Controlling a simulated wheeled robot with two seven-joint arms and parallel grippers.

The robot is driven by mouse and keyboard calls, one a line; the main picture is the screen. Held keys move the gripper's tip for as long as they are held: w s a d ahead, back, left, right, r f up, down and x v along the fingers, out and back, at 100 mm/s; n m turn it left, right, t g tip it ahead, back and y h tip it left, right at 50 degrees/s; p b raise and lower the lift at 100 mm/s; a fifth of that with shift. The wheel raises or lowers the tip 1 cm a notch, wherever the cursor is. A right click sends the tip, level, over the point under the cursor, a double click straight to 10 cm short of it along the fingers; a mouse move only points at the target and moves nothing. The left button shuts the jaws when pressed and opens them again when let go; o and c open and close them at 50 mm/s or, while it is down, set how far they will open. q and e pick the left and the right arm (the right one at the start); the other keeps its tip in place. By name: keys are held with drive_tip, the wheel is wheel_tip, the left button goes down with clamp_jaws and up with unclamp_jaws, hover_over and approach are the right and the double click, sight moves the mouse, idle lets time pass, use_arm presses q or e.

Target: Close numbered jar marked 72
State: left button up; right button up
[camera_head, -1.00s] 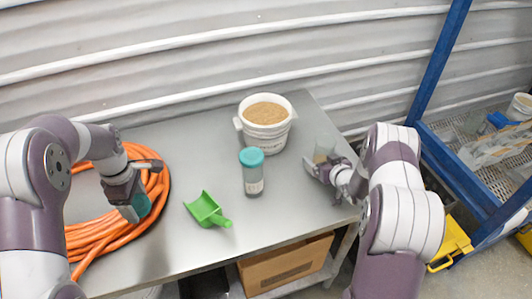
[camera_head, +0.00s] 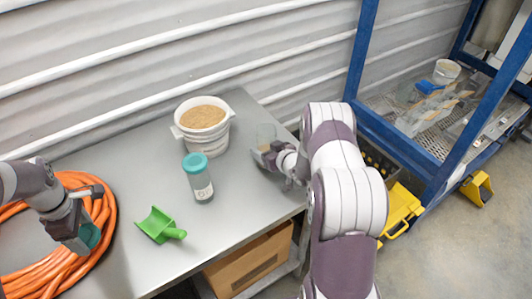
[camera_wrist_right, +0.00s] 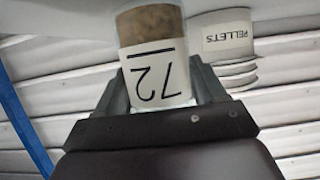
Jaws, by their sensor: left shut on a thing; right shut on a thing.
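The jar marked 72 (camera_head: 264,137) is a clear jar at the right end of the grey table. In the right wrist view, the jar (camera_wrist_right: 158,68) has a white label with an upside-down 72 and brown contents. My right gripper (camera_head: 272,157) is shut on it. Whether its base touches the table is unclear. My left gripper (camera_head: 84,236) is shut on a teal lid (camera_head: 91,235) above the orange hose at the left. The lid is well apart from the jar.
On the table (camera_head: 150,180) are a white bucket (camera_head: 202,138) of pellets, a teal-lidded jar (camera_head: 199,185), a green scoop (camera_head: 158,226) and the coiled orange hose (camera_head: 45,270). A blue-framed rack (camera_head: 385,135) and a yellow object (camera_head: 400,208) stand right.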

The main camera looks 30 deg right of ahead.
use_arm(q)
drive_tip(key=shift+f+b, duration=0.4)
drive_tip(key=shift+f, duration=0.15)
use_arm(e)
drive_tip(key=r, duration=0.2)
drive_tip(key=s+r, duration=0.1)
drive_tip(key=shift+d, duration=0.35)
use_arm(q)
drive_tip(key=shift+f+b, duration=0.5)
drive_tip(key=shift+b, duration=0.05)
use_arm(e)
drive_tip(key=s+d+r, duration=0.4)
drive_tip(key=s+r, duration=0.2)
drive_tip(key=s, duration=0.3)
drive_tip(key=shift+s+r, duration=0.2)
drive_tip(key=shift+s, duration=0.2)
drive_tip(key=o, duration=0.7)
drive_tip(key=shift+c, duration=0.2)
drive_tip(key=c, duration=0.9)
